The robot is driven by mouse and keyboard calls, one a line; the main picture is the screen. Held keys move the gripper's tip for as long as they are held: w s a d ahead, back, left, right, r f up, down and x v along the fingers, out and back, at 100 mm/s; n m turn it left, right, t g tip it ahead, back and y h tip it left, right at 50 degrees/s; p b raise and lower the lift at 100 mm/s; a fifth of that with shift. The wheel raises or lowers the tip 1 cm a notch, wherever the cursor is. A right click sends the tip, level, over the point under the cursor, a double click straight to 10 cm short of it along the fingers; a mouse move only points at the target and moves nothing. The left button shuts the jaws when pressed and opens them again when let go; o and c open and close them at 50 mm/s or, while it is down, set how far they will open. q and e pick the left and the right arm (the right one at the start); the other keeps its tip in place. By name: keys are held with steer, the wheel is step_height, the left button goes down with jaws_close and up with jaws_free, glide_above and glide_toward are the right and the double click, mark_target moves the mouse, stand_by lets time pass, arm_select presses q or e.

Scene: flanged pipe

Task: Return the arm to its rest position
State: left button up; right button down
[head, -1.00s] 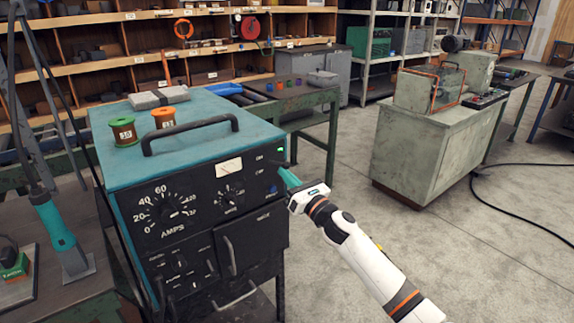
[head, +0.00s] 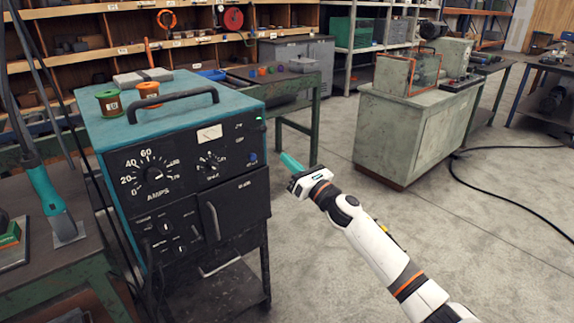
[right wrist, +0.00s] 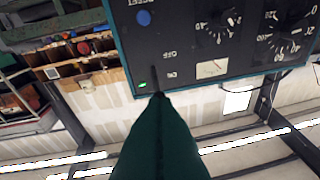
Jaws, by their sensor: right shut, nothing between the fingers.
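My right gripper (head: 291,161) is in the middle of the head view, its teal fingers shut and empty. It is in front of and to the right of the teal and black welding machine (head: 183,196), apart from it. In the right wrist view the shut fingers (right wrist: 160,105) point toward the machine's black front panel (right wrist: 205,45), which appears upside down with its dials, a blue knob (right wrist: 144,18) and a lit green lamp (right wrist: 142,84). The lamp also shows in the head view (head: 259,119). My left gripper is not in view.
Two spools (head: 109,102) and a grey block stand on the machine. A teal-handled tool (head: 50,190) stands at the left bench. A grey-green cabinet (head: 415,130) stands at the right, with a black cable (head: 490,196) on the floor. The floor between is open.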

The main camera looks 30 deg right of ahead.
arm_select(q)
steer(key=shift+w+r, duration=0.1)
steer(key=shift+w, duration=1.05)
